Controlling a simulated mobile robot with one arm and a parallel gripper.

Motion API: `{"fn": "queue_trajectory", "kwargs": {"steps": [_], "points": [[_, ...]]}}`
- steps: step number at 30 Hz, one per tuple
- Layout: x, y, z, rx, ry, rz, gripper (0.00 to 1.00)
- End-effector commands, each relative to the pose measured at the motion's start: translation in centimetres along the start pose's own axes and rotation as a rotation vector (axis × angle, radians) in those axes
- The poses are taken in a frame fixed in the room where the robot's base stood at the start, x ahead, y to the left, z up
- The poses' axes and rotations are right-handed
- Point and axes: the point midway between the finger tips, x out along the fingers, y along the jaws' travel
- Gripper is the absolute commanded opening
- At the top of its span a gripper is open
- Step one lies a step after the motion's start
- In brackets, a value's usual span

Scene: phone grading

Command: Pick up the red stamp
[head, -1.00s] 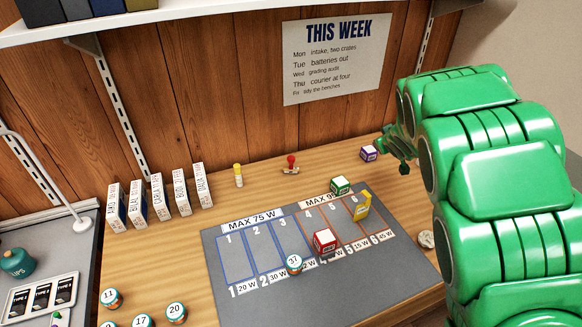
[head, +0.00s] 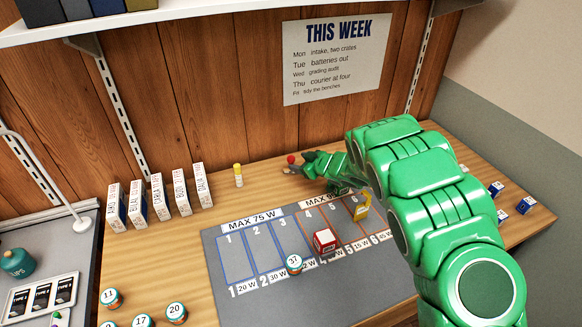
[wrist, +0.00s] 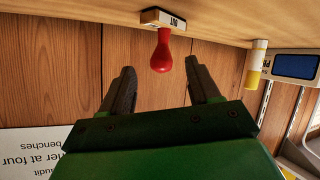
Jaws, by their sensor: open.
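The red stamp has a bulb-shaped red handle (head: 291,158) and stands at the back of the wooden bench. In the wrist view, which shows the scene upside down, its red handle (wrist: 163,52) hangs from a pale, lettered base (wrist: 172,20). My gripper (wrist: 161,72) is open, with one finger on each side of the handle's line. The handle's round end lies about level with the fingertips, and I see no contact. In the head view my gripper (head: 300,168) is beside the stamp and covers most of its base.
A yellow-and-white stick (head: 238,175) stands left of the stamp. Several labelled boxes (head: 158,198) stand further left. A grey mat (head: 215,245) in front holds a red cube (head: 325,241) and a yellow item (head: 361,207). The wood wall (head: 250,90) is close behind. Blue cubes (head: 497,188) lie right.

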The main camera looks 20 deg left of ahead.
Motion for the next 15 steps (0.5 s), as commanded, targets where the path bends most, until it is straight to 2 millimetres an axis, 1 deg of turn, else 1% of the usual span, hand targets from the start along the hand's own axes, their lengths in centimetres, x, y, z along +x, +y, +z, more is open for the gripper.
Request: {"fn": "queue_trajectory", "kwargs": {"steps": [9, 15], "points": [[2.1, 0.0, -0.1, -0.002, 0.0, 0.001, 0.61], [2.8, -0.1, -0.1, -0.001, -0.001, 0.0, 0.61]]}}
